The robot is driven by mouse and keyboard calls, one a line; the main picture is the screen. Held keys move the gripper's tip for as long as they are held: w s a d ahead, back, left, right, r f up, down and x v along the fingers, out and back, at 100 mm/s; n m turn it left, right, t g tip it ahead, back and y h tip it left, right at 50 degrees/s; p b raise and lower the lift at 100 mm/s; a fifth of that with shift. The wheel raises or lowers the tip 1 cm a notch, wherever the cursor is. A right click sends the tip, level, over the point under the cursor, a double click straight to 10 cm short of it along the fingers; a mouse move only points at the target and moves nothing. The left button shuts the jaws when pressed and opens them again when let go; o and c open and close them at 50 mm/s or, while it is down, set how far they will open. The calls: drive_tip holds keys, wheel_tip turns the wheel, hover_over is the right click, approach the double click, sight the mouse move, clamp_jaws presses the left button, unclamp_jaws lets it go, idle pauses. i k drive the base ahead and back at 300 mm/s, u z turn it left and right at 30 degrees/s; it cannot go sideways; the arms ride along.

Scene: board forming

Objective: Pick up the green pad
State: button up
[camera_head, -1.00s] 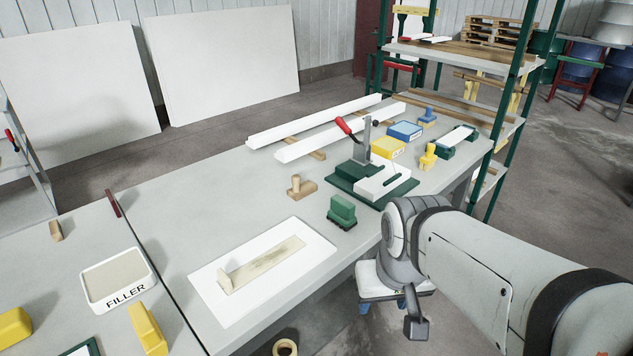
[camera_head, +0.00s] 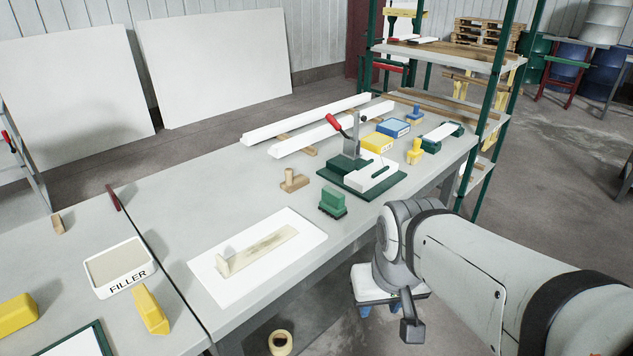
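The green pad (camera_head: 333,200) is a small green block with a raised grip and a dark underside. It stands on the grey workbench (camera_head: 245,185) near its front edge, between the white board (camera_head: 208,272) and the dark green clamp fixture (camera_head: 352,180). My arm reaches in from the lower right, and its bent joint is to the right of the pad, in front of the bench edge. A small dark grey end piece (camera_head: 412,331) hangs below that joint, apart from the pad. It may be part of my gripper; its fingers cannot be made out.
A wooden-handled block (camera_head: 292,181) stands behind the pad. Yellow (camera_head: 376,142) and blue (camera_head: 393,128) boxes and a yellow tool (camera_head: 414,152) lie beyond the fixture. White bars (camera_head: 305,118) lie at the back. A filler tray (camera_head: 120,268) is at the left. A tape roll (camera_head: 281,343) is below.

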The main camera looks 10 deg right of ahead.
sight(332, 202)
drive_tip(key=k, duration=1.05)
drive_tip(key=z, duration=0.45)
drive_tip(key=i, duration=2.15)
drive_tip(key=u, duration=0.55)
